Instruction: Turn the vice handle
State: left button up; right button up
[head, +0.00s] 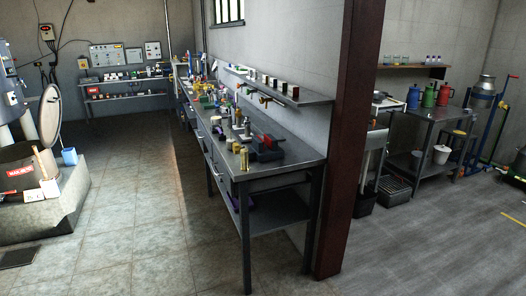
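A dark vice with a red part (268,148) sits on the near end of a long grey metal workbench (294,158). The vice is small in the head view, and I cannot clearly make out its handle. A brass-coloured cylinder (244,158) stands on the bench just left of the vice, near the front edge. Neither of my grippers is in view.
A dark red column (350,140) stands right beside the bench's near end. The tiled floor (150,225) left of the bench is clear. A low grey block (50,205) with a blue cup (69,156) is at the left. More tools crowd the bench's far part.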

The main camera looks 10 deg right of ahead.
aim_at(236, 148)
jog(key=i+j+u, duration=0.45)
jog(key=i, duration=0.25)
jog(key=i+j+u, duration=0.1)
jog(key=i+u, duration=0.3)
jog(key=i, duration=1.4)
jog(key=i+j+z, duration=0.1)
jog(key=i+z, duration=0.4)
jog(key=i+j+z, duration=0.2)
jog(key=z, duration=0.3)
jog(key=i+j+z, duration=0.5)
jog(key=k+l, duration=0.1)
